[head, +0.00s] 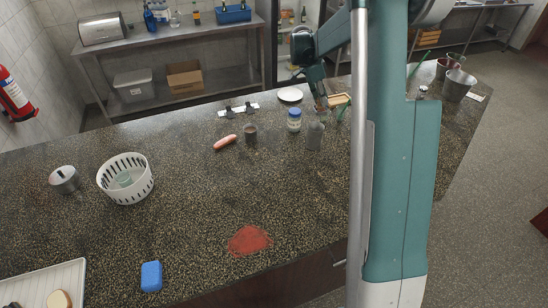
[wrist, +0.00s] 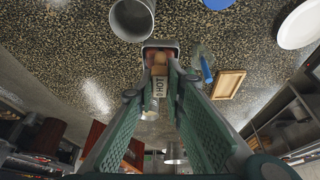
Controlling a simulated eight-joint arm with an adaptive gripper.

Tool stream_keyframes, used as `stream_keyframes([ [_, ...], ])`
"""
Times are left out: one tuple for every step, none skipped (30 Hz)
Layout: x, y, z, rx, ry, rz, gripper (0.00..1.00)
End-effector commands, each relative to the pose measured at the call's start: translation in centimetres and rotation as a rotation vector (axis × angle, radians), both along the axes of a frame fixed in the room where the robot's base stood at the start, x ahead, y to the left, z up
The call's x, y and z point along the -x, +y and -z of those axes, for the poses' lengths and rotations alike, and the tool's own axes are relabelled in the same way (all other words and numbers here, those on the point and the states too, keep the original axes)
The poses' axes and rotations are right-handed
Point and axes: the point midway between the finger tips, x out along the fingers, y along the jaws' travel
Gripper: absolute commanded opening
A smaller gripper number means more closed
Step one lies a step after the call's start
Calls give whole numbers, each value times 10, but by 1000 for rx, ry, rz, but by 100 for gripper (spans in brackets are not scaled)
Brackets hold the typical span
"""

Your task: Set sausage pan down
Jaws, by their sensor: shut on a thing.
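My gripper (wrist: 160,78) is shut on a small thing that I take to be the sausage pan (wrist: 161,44). It has a grey rim, something brown in it and a pale label reading "HOT" between the fingers. In the head view my gripper (head: 319,88) hangs over the far part of the counter (head: 190,230), and the held thing is mostly hidden and too small to make out. Whether it touches the counter I cannot tell. A pink sausage (head: 225,142) lies on the counter to the left, beside a small dark cup (head: 250,134).
A jar (head: 294,121), a grey container (head: 315,137), a white plate (head: 290,94) and a wooden board (wrist: 228,85) are near my gripper. A white basket (head: 126,180), blue block (head: 151,276) and red patch (head: 249,240) lie nearer. The counter's middle is mostly clear.

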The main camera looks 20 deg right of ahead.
Motion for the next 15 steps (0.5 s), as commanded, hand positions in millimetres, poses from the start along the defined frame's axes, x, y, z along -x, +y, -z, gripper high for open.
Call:
stream_keyframes([
  [1, 19, 0, 0, 1, -9, 0],
  [1, 29, 0, 0, 0, -14, 0],
  [2, 41, 0, 0, 2, -20, 0],
  [3, 51, 0, 0, 1, -22, 0],
  [4, 61, 0, -1, 1, -27, 0],
  [5, 73, 0, -1, 1, -32, 0],
  [6, 82, 0, -1, 1, -36, 0],
  [7, 92, 0, -1, 1, -41, 0],
  [9, 103, 0, -1, 0, -44, 0],
  [10, 113, 0, 0, 0, -48, 0],
  [12, 122, 0, 0, 0, -53, 0],
  [15, 134, 0, 0, 1, -58, 0],
  [17, 143, 0, 0, 0, -61, 0],
  [19, 152, 0, 0, 1, -65, 0],
  [21, 163, 0, 0, 2, -70, 0],
])
